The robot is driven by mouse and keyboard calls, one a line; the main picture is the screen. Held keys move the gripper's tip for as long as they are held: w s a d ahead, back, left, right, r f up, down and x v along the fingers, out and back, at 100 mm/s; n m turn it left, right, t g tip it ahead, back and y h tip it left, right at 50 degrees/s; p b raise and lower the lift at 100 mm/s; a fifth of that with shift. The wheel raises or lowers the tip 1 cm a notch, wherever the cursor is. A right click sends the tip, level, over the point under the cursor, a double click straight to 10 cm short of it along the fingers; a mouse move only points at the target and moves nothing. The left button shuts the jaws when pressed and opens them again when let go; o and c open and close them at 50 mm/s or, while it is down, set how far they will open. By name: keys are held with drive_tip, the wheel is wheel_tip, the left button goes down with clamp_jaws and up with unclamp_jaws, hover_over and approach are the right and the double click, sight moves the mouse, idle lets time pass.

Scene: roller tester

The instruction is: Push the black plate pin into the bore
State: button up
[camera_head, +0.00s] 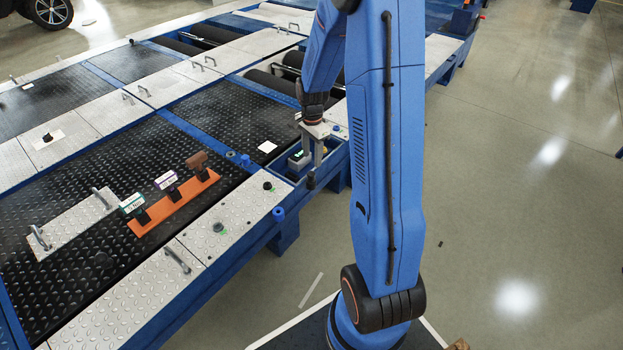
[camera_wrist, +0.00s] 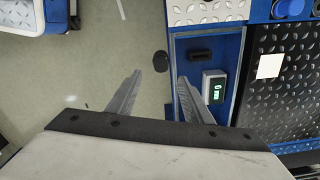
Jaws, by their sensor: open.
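My gripper (camera_head: 314,158) is open and empty, pointing down over the blue frame's outer side. In the wrist view its two fingers (camera_wrist: 159,76) stand apart. A small black round-ended piece (camera_wrist: 160,62) shows between and just beyond the fingertips, against the floor; in the head view it is upright at the frame's outer edge (camera_head: 311,179). It may be the black plate pin; I cannot tell for certain. No bore can be made out clearly.
A blue tray (camera_wrist: 239,60) beside the fingers holds a grey device with a green display (camera_wrist: 214,87) and a black block (camera_wrist: 201,56). An orange rack (camera_head: 172,205) with labelled items stands on the black deck. Blue knobs (camera_head: 278,213) stand nearby.

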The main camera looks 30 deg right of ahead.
sight(311, 173)
drive_tip(key=shift+w+f, duration=0.1)
drive_tip(key=shift+f, duration=4.6)
drive_tip(key=shift+c, duration=0.3)
clamp_jaws()
drive_tip(key=shift+r, duration=0.15)
wheel_tip(311, 173, up, 10)
